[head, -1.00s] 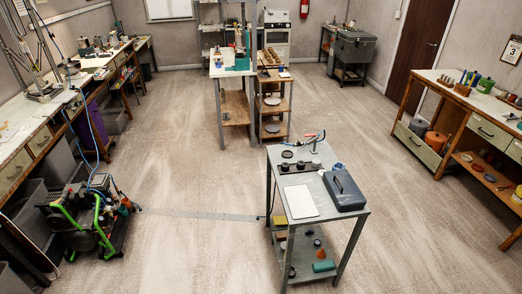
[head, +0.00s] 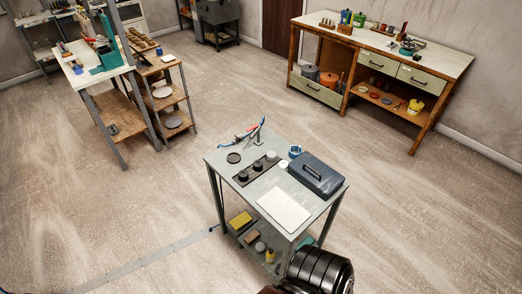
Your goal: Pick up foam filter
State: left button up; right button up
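No item can be identified for certain as the foam filter. A grey metal cart (head: 222,168) stands in front of me. Its top holds a dark strip with several round pieces (head: 258,167), a flat dark disc (head: 234,158), a white sheet (head: 283,209), and a blue-grey case (head: 316,175). On its lower shelf lie a yellow block (head: 240,221), a brown block (head: 251,237), and a small yellow container (head: 260,248). A black ribbed part of my arm covers the cart's lower right. Neither gripper shows.
A workbench with drawers (head: 420,76) stands at the back right. A white-topped table (head: 77,75) and a wooden shelf rack (head: 160,101) stand at the back left. Open floor surrounds the cart, crossed by a grey strip (head: 150,262) at left.

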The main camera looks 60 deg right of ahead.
aim_at(271, 156)
jog(key=z, duration=0.65)
jog(key=i, duration=1.05)
jog(key=z, duration=0.95)
